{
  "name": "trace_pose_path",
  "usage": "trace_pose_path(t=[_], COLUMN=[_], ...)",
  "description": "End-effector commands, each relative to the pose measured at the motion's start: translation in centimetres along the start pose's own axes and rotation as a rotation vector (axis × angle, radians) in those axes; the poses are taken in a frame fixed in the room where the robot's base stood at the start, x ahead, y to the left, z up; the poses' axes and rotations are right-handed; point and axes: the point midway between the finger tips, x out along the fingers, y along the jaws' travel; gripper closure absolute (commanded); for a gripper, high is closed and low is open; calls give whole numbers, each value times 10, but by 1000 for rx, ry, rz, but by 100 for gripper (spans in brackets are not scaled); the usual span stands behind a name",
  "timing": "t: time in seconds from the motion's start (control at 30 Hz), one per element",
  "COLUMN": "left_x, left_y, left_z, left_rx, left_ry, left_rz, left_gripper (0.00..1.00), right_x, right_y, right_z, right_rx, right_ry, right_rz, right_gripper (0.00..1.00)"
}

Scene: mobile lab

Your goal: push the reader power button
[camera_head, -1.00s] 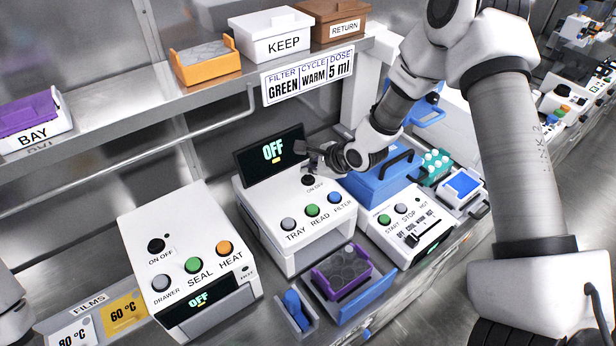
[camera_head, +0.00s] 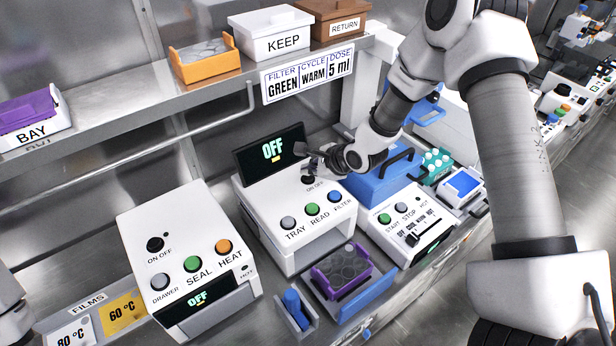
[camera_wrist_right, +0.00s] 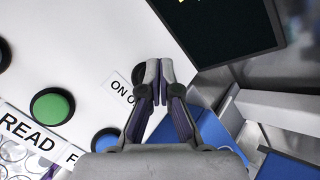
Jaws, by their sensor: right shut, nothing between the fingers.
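The reader (camera_head: 285,205) is a white box with a dark screen (camera_head: 272,152) that reads OFF. Its black power button (camera_head: 307,180) is on the top face by the ON OFF label, below the screen. My right gripper (camera_head: 310,163) is shut and empty, fingertips pointing down just above the button and partly covering it. I cannot tell whether they touch. In the right wrist view the shut fingertips (camera_wrist_right: 158,68) are beside the ON OFF label (camera_wrist_right: 121,88), and the dark button (camera_wrist_right: 139,74) is mostly hidden behind them. My left gripper is out of view.
Tray, read and filter buttons (camera_head: 312,209) line the reader's front. A blue box (camera_head: 378,182) with a black handle stands close to the right of the gripper. A sealer (camera_head: 185,235) stands at left, and a purple tray (camera_head: 343,275) is in front.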

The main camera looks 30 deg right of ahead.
Motion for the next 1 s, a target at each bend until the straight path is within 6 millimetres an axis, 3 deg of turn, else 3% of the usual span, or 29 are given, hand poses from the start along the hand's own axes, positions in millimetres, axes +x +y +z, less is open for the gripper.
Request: trace_pose_path(t=[1.0], left_x=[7], left_y=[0], left_z=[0], left_rx=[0], left_ry=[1], left_rz=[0], left_gripper=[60], right_x=[7], right_y=[5], right_z=[-5], right_rx=[0], right_ry=[0], right_rz=[0], right_gripper=[100])
